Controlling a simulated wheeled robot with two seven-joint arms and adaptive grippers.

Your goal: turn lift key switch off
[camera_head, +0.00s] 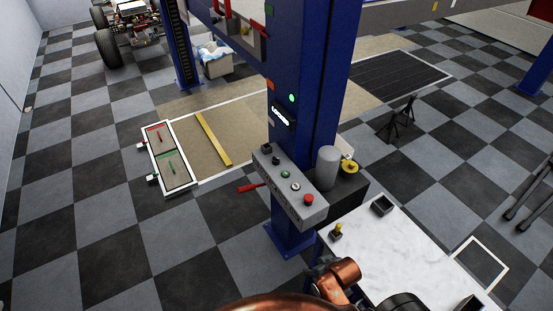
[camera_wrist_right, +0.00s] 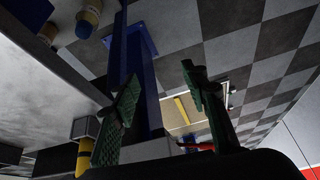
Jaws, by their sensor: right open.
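The grey control box (camera_head: 287,195) is mounted on the blue lift post (camera_head: 300,90) in the head view. Its sloped top carries a small silver round switch (camera_head: 295,187), which looks like the key switch; its turned position is too small to tell. A green button (camera_head: 285,174) and a red mushroom button (camera_head: 309,198) sit either side of it. My right gripper (camera_head: 322,268) is low in the head view, below and apart from the box, partly hidden by its copper arm. In the wrist view its green fingers (camera_wrist_right: 160,98) are spread and nothing is between them. My left gripper is not visible.
A white-topped table (camera_head: 385,260) stands right of the post, with a yellow-topped black item (camera_head: 336,231) and a dark tray (camera_head: 382,205). A grey cylinder (camera_head: 327,168) stands behind the box. A red handle (camera_head: 250,188) sticks out left. Checkered floor is open at left.

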